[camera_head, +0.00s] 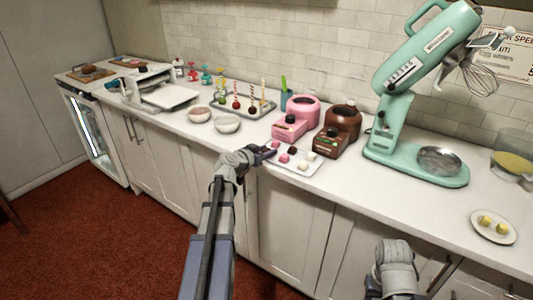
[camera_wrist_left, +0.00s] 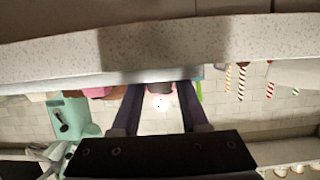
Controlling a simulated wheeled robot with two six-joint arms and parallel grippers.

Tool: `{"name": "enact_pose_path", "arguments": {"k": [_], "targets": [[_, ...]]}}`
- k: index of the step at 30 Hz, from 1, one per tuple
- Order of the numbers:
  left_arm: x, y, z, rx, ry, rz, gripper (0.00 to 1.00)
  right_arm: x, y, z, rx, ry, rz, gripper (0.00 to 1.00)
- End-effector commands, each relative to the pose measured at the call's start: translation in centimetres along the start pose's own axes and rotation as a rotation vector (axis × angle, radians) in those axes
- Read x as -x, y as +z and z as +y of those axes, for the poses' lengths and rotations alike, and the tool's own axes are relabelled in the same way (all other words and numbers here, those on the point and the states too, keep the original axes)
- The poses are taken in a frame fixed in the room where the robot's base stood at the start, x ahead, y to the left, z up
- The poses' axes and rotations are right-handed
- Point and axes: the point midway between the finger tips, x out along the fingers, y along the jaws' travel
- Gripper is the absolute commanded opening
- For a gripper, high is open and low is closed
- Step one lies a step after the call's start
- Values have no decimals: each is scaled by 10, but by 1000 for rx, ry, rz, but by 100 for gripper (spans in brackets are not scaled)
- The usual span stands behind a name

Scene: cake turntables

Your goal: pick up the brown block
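A small dark brown block (camera_head: 292,150) sits on a white tray (camera_head: 318,167) near the front edge of the counter, among pink and whitish pieces. My left gripper (camera_head: 267,152) is at the tray's left side, apart from the brown block. In the left wrist view its two fingers (camera_wrist_left: 160,108) are spread with nothing held between them. That view looks upside down, and a dark pinkish shape shows beyond the fingertips; I cannot pick out the brown block there. Part of my right arm shows at the bottom of the head view, but its fingertips are not clear.
A pink machine (camera_head: 290,127) and a brown machine (camera_head: 335,138) stand right behind the tray. Two bowls (camera_head: 227,123) are to the left, and a mint stand mixer (camera_head: 410,165) is to the right. The counter is clear between the mixer and a small plate (camera_head: 493,238).

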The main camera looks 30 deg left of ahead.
Motion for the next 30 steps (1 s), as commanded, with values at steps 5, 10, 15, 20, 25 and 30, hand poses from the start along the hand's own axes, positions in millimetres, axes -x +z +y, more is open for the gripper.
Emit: {"name": "enact_pose_path", "arguments": {"k": [5,10,15,20,25,30], "targets": [[0,0,0,0,0,0,22,0,0,0,0,0,0,50],[0,0,0,0,0,0,3,0,0,0,0,0,0,50],[0,0,0,0,0,0,0,0,0,0,0,0,0,50],[0,0,0,0,0,0,0,0,0,0,0,0,0,50],[1,-3,0,0,0,0,0,3,0,0,0,0,0,50],[4,-14,0,0,0,0,0,15,1,1,0,0,0,50]]}}
